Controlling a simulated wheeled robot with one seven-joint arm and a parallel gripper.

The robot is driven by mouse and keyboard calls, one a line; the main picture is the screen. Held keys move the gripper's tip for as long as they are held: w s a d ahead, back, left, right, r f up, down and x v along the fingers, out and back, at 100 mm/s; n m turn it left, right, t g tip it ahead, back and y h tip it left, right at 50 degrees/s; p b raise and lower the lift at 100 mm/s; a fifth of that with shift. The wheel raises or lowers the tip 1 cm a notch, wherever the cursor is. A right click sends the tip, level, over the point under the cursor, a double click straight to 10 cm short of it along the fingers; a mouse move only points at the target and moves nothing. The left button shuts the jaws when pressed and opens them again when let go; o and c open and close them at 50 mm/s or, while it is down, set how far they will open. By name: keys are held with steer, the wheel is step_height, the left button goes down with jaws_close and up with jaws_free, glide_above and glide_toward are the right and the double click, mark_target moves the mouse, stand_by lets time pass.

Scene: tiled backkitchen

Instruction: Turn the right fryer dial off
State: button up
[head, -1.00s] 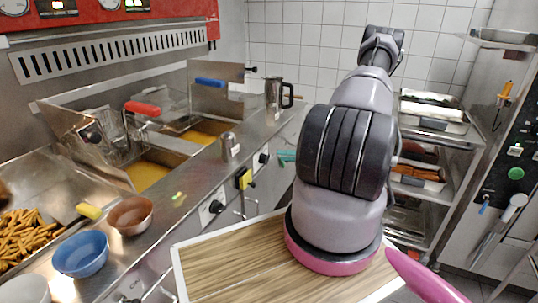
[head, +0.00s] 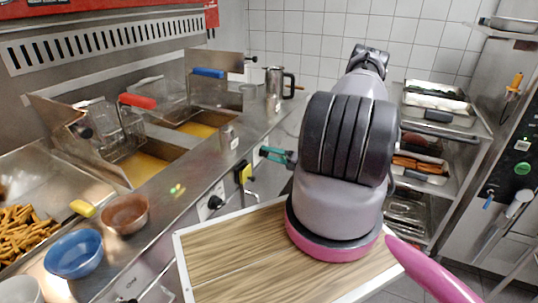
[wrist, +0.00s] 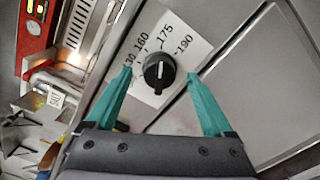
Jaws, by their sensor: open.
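The fryer dial in the wrist view (wrist: 159,73) is a black round knob with a white mark, on a pale label numbered from about 130 to 190. The mark runs nearly upright in the picture, toward the 160 to 175 side. My gripper (wrist: 159,78) is open, with a teal finger on each side of the knob; I cannot tell whether either touches it. In the head view my gripper (head: 272,155) is at the right end of the fryer's front panel, largely hiding the right dial. The left dial (head: 215,202) shows nearer.
A yellow item (head: 243,173) is on the panel between the dials. The fryer vats with a red-handled basket (head: 137,101) lie behind it. A steel jug (head: 275,88) and a blue bowl (head: 74,254) stand on the counter. A tray rack (head: 435,125) is at right.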

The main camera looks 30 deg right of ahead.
steer(key=shift+w+a, duration=0.35)
steer(key=shift+w, duration=0.05)
steer(key=shift+c, duration=0.4)
steer(key=c, duration=1.3)
